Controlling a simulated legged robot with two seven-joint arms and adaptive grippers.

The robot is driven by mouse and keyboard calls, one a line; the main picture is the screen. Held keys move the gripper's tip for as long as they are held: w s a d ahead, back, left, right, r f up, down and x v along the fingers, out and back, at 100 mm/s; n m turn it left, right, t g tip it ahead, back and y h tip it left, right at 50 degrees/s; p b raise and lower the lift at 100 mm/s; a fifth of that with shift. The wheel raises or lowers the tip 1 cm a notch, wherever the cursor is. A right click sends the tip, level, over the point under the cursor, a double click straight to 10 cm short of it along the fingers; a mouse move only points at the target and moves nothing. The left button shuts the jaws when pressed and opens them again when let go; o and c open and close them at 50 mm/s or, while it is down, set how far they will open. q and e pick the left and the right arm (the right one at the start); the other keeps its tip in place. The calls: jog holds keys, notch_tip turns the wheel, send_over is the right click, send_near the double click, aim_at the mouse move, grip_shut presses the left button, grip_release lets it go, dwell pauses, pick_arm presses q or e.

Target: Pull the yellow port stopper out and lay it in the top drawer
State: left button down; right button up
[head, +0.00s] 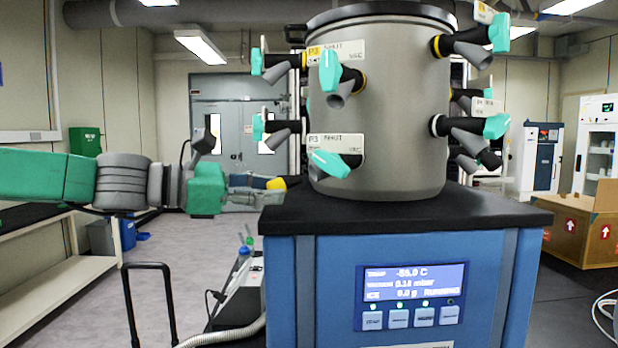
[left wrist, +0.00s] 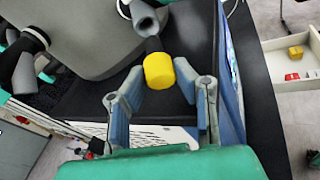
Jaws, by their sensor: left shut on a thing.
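The yellow port stopper (head: 277,184) is at the tips of my left gripper (head: 268,183), just left of the freeze dryer's grey drum (head: 385,120). In the left wrist view the stopper (left wrist: 159,71) sits between the two blue fingers of the left gripper (left wrist: 158,82), which are shut on it. A grey port with a dark end (left wrist: 148,20) is right behind the stopper; I cannot tell whether they still touch. A white open drawer or tray (left wrist: 292,85), holding a yellow block and red items, shows at the right. My right gripper is not in view.
The black top (head: 480,205) of the blue freeze dryer cabinet lies below the drum. Several teal-handled valves (head: 331,163) stick out around the drum. A cardboard box (head: 585,235) is at the right.

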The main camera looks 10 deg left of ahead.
pick_arm(q)
jog(key=shift+w+a+r, duration=0.1)
jog(key=shift+w+a, duration=0.15)
jog(key=shift+w+d+r, duration=0.1)
jog(key=shift+d, duration=0.45)
jog(key=p+v, duration=0.3)
jog(key=v, duration=0.3)
jog(key=shift+f+p, duration=0.4)
jog(key=shift+f, duration=0.05)
jog(key=shift+w+a, duration=0.1)
dwell(0.4)
